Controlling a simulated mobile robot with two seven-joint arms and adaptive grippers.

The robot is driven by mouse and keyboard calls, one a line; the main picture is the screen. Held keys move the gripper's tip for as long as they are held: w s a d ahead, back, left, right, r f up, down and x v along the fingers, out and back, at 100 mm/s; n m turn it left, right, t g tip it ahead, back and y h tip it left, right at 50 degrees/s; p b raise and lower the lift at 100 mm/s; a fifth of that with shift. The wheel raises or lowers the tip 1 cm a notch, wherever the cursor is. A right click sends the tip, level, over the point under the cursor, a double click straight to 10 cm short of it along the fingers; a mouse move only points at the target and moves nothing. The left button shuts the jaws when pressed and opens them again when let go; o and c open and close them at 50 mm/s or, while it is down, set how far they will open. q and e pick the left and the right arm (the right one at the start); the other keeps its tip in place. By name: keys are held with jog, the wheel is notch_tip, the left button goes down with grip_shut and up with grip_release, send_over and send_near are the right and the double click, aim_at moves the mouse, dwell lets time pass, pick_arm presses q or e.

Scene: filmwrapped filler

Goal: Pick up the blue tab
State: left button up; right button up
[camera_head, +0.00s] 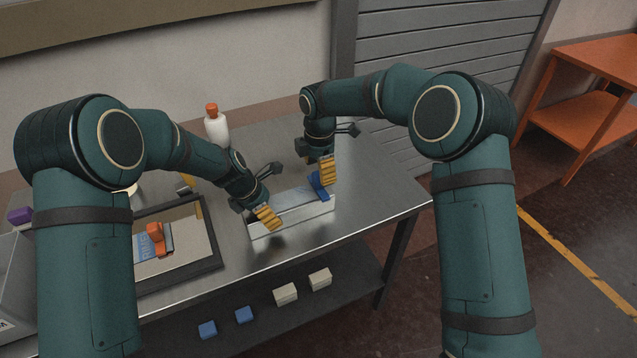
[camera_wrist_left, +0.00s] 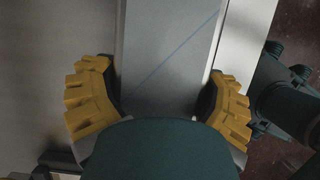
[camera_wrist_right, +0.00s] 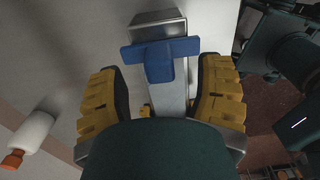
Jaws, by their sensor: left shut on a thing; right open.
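The blue tab (camera_head: 316,187) is at the right end of a long pale box (camera_head: 291,222) on the metal table. In the right wrist view the blue tab (camera_wrist_right: 158,60) is T-shaped, with a wide crossbar. My right gripper (camera_head: 327,171) is open at the tab; in its wrist view the fingers (camera_wrist_right: 160,95) stand on either side of the tab's stem, with gaps. My left gripper (camera_head: 264,217) is shut on the long box (camera_wrist_left: 168,65) near its left end, one finger on each side. The tab's far end is partly hidden by the right fingers in the head view.
A white bottle with an orange cap (camera_head: 216,128) stands at the table's back. A dark-rimmed tray (camera_head: 217,255) with an orange-handled thing (camera_head: 156,237) lies to the left. Blue and cream blocks (camera_head: 286,293) sit on the lower shelf. The table's right end (camera_head: 390,190) is clear.

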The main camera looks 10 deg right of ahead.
aim_at(319, 181)
notch_tip(319, 181, down, 4)
jog(key=shift+a+f, duration=0.1)
grip_shut()
